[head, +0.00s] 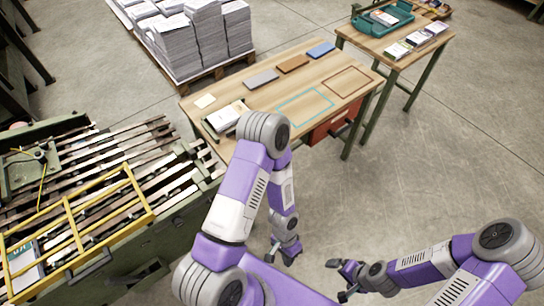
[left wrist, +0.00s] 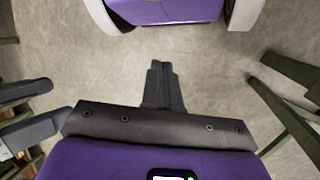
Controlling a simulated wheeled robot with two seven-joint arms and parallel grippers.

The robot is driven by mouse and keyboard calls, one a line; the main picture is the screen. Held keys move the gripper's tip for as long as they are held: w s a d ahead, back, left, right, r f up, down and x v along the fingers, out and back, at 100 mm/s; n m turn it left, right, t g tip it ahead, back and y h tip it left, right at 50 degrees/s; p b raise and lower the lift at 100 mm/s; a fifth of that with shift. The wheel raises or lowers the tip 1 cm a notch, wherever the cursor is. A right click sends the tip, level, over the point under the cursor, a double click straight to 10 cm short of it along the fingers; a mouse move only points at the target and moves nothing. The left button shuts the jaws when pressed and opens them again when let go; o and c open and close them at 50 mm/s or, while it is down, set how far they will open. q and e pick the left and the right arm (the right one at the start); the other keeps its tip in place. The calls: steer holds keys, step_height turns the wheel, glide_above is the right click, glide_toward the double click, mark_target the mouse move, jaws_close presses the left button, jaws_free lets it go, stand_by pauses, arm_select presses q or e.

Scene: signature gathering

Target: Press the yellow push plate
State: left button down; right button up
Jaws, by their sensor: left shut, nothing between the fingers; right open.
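No separate yellow push plate can be picked out for certain. The yellow part that shows is a barred yellow frame (head: 72,236) on the green machine (head: 180,225) at the left of the head view. My left gripper (head: 284,257) hangs low over the floor, right of the machine and in front of the table, apart from both. In the left wrist view its fingers (left wrist: 160,66) are together with nothing between them. My right gripper (head: 338,279) is open and empty over the floor at the bottom centre.
A wooden table (head: 225,95) holds a paper stack (head: 227,115), several coloured blocks and two drawn outlines. A second table (head: 395,45) bears a teal tray (head: 365,25) and booklets. Paper stacks stand on a pallet (head: 210,70) behind. The floor at right (head: 440,170) is clear.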

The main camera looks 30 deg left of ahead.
arm_select(q)
steer(key=w+a+m+y, duration=0.5)
steer(key=a+m+y, duration=0.6)
steer(key=m+y, duration=0.1)
steer(key=w+d+r+m+t+y, duration=0.1)
steer(key=w+r+m+t+y, duration=0.2)
steer(key=w, duration=0.5)
steer(key=w+d+r+m+t+y+b, duration=0.1)
steer(key=w+r+m+t+y, duration=0.3)
steer(key=w+r+t, duration=0.3)
step_height(320, 180, up, 3)
steer(key=shift+w+d+f+y, duration=0.15)
steer(key=shift+w+d+y, duration=0.25)
steer(key=shift+w, duration=0.15)
steer(key=b+x, duration=0.3)
steer(key=x, duration=1.1)
